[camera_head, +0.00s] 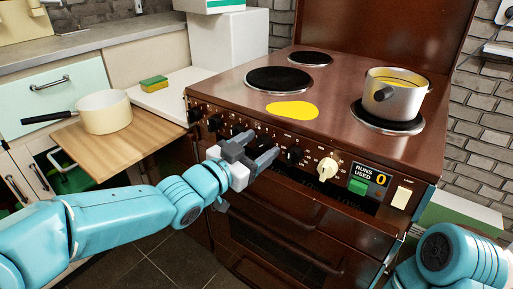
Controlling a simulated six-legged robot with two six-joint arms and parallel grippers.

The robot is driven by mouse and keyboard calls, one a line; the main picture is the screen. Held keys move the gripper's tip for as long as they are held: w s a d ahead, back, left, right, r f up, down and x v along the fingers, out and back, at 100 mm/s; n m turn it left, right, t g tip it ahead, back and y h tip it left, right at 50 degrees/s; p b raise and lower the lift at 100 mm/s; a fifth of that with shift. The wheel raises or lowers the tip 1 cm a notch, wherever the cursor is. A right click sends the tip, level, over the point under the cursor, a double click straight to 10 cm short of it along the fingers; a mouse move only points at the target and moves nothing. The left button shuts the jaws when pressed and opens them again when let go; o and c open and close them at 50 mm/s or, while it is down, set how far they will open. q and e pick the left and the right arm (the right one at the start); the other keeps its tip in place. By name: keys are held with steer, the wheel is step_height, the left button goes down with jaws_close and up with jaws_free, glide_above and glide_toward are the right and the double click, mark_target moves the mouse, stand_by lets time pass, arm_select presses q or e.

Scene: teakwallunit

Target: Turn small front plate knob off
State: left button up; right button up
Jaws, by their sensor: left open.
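The brown stove (232,90) stands in front of me with a row of black knobs along its front panel. A black knob (293,155) shows just right of my left gripper, and a cream knob (327,167) sits further right. My left gripper (262,150) is open at the panel, its fingers close to the knobs. It hides part of the row, and I cannot tell whether it touches a knob. I cannot tell which knob belongs to the small front plate. My right arm shows at the lower right, but its gripper is out of view.
A steel pot (397,98) with yellow contents stands on the right plate. A yellow patch (292,110) covers the front hob area. A cream pan (104,112) rests on a wooden board (98,148) at left. A green button (358,186) and a counter are on the panel's right.

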arm_select(q)
steer(key=shift+c, duration=0.3)
steer(key=c, duration=1)
steer(key=shift+n+p, duration=0.3)
steer(key=shift+n, duration=0.1)
steer(key=n+p, duration=0.1)
steer(key=n, duration=0.2)
steer(key=n+p, duration=0.1)
steer(key=n, duration=0.4)
steer(key=shift+f+t, duration=0.15)
steer(key=shift+t, duration=0.15)
steer(key=shift+n, duration=0.3)
steer(key=o, duration=1.1)
steer(key=shift+c, duration=0.2)
